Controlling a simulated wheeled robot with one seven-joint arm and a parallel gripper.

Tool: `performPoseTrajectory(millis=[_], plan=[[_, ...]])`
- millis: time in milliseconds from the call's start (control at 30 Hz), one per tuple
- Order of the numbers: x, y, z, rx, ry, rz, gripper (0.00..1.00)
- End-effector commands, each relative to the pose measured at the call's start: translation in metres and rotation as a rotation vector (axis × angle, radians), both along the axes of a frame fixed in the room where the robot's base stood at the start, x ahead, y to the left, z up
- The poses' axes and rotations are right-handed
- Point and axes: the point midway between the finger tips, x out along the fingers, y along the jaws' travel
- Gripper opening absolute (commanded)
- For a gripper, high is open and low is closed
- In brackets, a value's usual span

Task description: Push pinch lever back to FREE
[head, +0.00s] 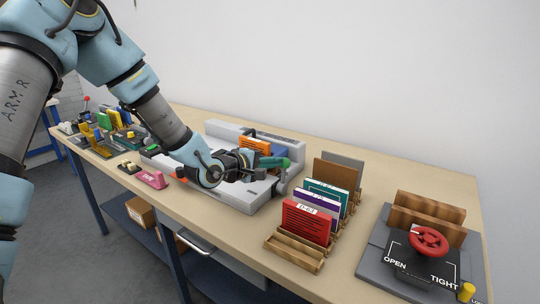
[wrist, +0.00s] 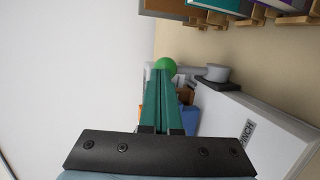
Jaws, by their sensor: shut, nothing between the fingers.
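The pinch lever has a bright green ball knob (wrist: 165,66) and a short grey arm (wrist: 190,71) running right to a round pivot (wrist: 215,73) in the wrist view. It sits at the near right end of a grey machine (head: 240,199), whose side reads "PINCH" in the wrist view. My gripper (wrist: 164,82) is shut and empty, its teal fingers pointing at the knob. The fingertips overlap the knob's lower edge; I cannot tell whether they touch. In the head view my wrist hides part of the machine, and the knob (head: 286,162) shows at the finger ends. No FREE mark is readable.
Orange (head: 254,146) and blue blocks stand behind my gripper on the machine. Right are a rack of coloured cards (head: 305,222) and a clamp with a red handwheel (head: 429,241). Bare bench lies between machine and rack.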

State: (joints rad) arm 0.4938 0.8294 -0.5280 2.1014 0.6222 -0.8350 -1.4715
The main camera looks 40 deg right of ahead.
Motion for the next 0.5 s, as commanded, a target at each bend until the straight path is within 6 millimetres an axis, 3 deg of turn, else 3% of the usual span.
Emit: performPoseTrajectory(millis=[500], plan=[[0.008, -0.028, 0.003, -0.004, -0.002, 0.001, 0.0]])
